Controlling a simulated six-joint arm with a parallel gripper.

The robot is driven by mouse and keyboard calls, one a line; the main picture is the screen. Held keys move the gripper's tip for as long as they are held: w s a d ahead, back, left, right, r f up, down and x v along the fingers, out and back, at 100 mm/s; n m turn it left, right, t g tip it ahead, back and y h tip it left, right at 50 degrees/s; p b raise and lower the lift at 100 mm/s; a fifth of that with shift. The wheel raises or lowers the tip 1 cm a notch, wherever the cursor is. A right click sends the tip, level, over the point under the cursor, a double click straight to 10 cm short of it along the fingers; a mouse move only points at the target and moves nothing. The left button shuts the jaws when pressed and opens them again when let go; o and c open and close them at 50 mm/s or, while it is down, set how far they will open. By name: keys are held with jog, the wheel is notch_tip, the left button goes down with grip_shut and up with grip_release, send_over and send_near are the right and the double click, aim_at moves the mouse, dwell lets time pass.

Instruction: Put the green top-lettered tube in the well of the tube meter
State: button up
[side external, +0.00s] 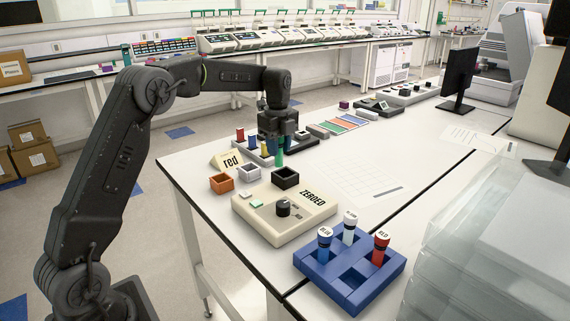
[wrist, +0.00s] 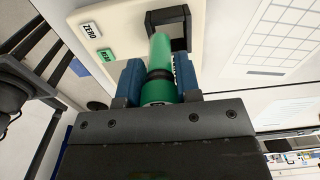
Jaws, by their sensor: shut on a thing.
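My gripper (side external: 278,147) is shut on the green tube (side external: 279,158), with blue fingers on both sides of it. In the wrist view the green tube (wrist: 160,70) lies between the fingers, its tip overlapping the black well in the picture. The tube meter (side external: 262,222) is a beige box reading "ZEROED", with a dark knob. Its black square well (side external: 285,178) is at its back edge; it also shows in the wrist view (wrist: 182,40). In the side view the tube's lower end appears just above and behind the well, not inside it. The tube's top lettering is mostly hidden.
A blue rack (side external: 330,284) holds blue-, white- and red-capped tubes at the front. An orange open box (side external: 222,183) and a white one (side external: 250,172) stand left of the well.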

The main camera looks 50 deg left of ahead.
jog(key=shift+w+d+f, duration=0.2)
jog(key=shift+f, duration=0.65)
jog(key=shift+w+d+f, duration=0.2)
jog(key=shift+d+f, duration=0.05)
jog(key=shift+f, duration=0.55)
jog(key=shift+w+d+f, duration=0.2)
jog(key=shift+f, duration=0.65)
jog(key=shift+f, duration=0.15)
jog(key=o, duration=0.9)
